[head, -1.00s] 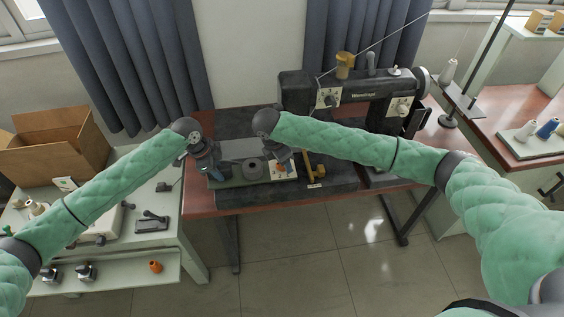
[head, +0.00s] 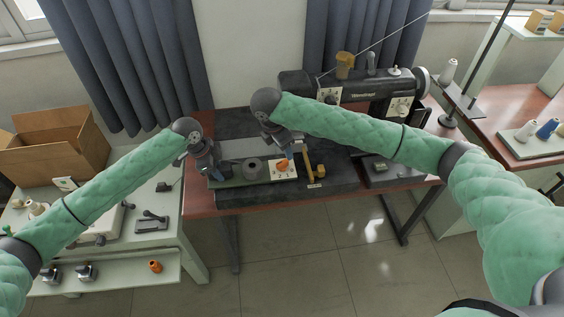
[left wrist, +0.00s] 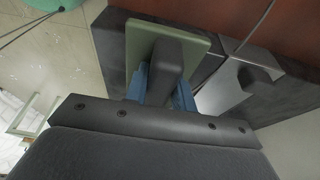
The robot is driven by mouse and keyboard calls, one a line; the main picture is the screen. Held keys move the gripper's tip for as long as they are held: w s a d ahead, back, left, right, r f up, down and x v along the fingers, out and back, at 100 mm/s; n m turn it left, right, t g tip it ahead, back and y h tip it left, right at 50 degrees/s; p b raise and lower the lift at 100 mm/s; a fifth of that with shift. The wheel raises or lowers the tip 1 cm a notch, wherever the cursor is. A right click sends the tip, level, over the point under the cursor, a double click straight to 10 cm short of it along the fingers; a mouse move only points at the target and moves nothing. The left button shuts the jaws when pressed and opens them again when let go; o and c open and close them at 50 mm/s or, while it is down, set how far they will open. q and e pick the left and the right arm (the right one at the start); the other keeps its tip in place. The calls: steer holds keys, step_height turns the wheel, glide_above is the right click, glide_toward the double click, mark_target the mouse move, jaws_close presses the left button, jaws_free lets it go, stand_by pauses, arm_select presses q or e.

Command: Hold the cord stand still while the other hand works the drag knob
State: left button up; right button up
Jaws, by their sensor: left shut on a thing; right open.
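The cord stand (head: 228,183) is a grey-green board on the dark mat, with a dark round disc on it and a white dial plate at its right end. The orange drag knob (head: 283,165) sits on that plate. My left gripper (head: 214,174) is at the stand's left end. In the left wrist view its blue fingers are shut on a dark block (left wrist: 175,58) that rises from the green board (left wrist: 140,45). My right gripper (head: 290,153) is open just above and beside the knob; whether it touches the knob is unclear.
A yellow-brown fitting (head: 319,171) lies right of the dial plate. The black sewing machine (head: 370,88) stands behind to the right. A pale side table (head: 165,245) with small tools and a cardboard box (head: 45,140) are at the left.

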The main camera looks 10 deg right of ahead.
arm_select(q)
steer(key=shift+f, duration=0.15)
steer(key=o, duration=1.2)
steer(key=shift+o, duration=0.2)
arm_select(e)
steer(key=shift+r, duration=0.1)
